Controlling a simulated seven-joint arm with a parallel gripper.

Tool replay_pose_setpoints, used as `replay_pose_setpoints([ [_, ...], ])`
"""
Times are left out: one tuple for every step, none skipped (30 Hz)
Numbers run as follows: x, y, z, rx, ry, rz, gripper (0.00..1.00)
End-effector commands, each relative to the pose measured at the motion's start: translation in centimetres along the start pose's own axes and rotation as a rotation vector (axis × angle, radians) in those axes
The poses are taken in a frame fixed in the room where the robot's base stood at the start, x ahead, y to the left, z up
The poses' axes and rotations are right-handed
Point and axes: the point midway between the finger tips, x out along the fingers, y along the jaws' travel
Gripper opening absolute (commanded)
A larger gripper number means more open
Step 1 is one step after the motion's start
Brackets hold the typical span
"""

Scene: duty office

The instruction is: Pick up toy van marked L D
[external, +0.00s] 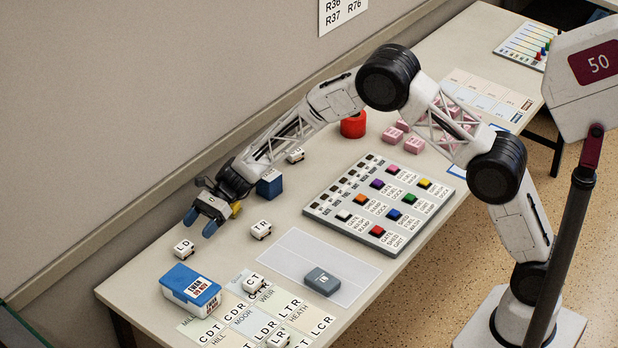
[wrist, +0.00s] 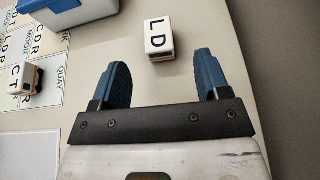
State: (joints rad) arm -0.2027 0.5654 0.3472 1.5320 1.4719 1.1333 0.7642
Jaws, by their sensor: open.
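My gripper (external: 199,222) has blue fingers and is open and empty, above the table up and right of the van. In the wrist view, the gripper (wrist: 163,78) shows both fingers apart, with bare table between them.
A blue-lidded box (external: 190,288) stands close to the van. Van T R (external: 261,230) and van C T (external: 253,284) stand to the right. A dark blue block (external: 269,183) is near my wrist. The wall (external: 120,110) runs along the table's back edge.

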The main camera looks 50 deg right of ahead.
Motion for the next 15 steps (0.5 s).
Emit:
replay_pose_setpoints([
  [0.0,0.0,0.0,0.000,0.000,0.000,0.69],
  [0.0,0.0,0.0,0.000,0.000,0.000,0.69],
  [0.0,0.0,0.0,0.000,0.000,0.000,0.69],
  [0.1,0.0,0.0,0.000,0.000,0.000,0.69],
  [0.2,0.0,0.0,0.000,0.000,0.000,0.69],
  [0.4,0.0,0.0,0.000,0.001,0.001,0.69],
  [0.6,0.0,0.0,0.000,0.001,0.001,0.69],
  [0.8,0.0,0.0,0.000,0.001,0.001,0.69],
  [1.1,0.0,0.0,0.000,0.001,0.000,0.69],
  [1.3,0.0,0.0,0.000,0.001,0.000,0.69],
  [1.6,0.0,0.0,0.000,0.000,0.000,0.69],
  [1.9,0.0,0.0,-0.001,0.000,0.000,0.69],
  [2.1,0.0,0.0,-0.001,0.000,0.000,0.69],
  [2.3,0.0,0.0,-0.001,0.000,0.000,0.69],
  [2.5,0.0,0.1,-0.001,0.000,0.000,0.69],
])
